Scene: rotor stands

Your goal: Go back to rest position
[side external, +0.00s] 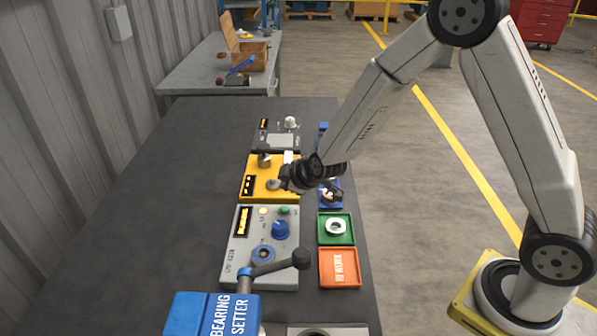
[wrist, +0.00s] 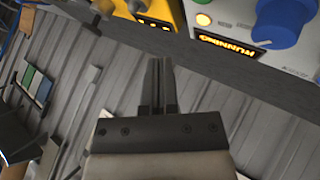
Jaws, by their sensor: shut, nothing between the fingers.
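My gripper (side external: 285,177) is over the yellow station (side external: 256,190) in the side view, reached in from the right by my white arm. Its fingers are largely hidden there by the dark wrist. In the wrist view my gripper (wrist: 163,65) has its two fingers together with nothing between them. They point across the dark table edge (wrist: 190,55) with the grey ribbed wall behind. Whether it touches the yellow station cannot be told.
A grey station (side external: 233,262) with a blue knob (side external: 280,229) stands nearer; its display (wrist: 228,48) reads RUNNING. A blue bearing setter (side external: 195,315) with a raised lever is in front. Green (side external: 322,238) and orange (side external: 339,282) trays line the right. The table's left is clear.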

